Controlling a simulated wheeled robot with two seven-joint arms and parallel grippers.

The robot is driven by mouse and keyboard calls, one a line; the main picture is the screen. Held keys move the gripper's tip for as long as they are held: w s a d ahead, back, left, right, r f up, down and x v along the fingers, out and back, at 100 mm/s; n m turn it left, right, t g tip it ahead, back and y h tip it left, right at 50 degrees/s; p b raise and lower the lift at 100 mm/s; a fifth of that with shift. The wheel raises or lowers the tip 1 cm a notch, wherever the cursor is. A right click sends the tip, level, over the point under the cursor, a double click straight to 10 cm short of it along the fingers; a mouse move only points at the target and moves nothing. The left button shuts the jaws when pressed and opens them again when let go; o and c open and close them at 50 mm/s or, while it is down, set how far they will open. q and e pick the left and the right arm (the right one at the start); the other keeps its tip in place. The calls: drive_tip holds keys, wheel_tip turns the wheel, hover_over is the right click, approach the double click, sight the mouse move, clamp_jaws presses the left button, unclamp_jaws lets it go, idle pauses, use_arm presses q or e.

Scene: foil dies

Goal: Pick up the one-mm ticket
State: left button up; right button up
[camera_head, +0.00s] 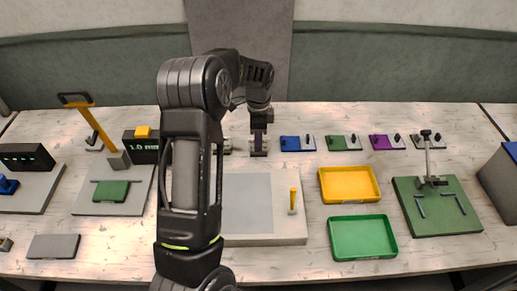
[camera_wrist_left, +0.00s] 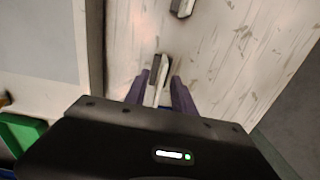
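My left gripper (camera_head: 258,151) points down at the back of the table, beyond the pale board. In the left wrist view its two dark purple fingers (camera_wrist_left: 160,95) stand on either side of a small white and dark-grey upright piece (camera_wrist_left: 159,72). Narrow gaps seem to show between piece and fingers; contact is not clear. No mark can be read on this piece, so I cannot tell whether it is the one-mm ticket. A similar piece (camera_wrist_left: 183,7) stands farther along. A black block (camera_head: 141,150) at the left reads "1.0 mm". My right gripper is not in view.
Blue (camera_head: 297,143), green (camera_head: 343,142) and purple (camera_head: 387,142) small dies line the back, right of the gripper. A yellow tray (camera_head: 349,199), a green tray (camera_head: 332,238) and a green board (camera_head: 405,228) stand at the right. My left arm hides part of the pale board (camera_head: 262,241).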

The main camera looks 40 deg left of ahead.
use_arm(q)
drive_tip(key=shift+c, duration=0.3)
clamp_jaws()
idle(0.6)
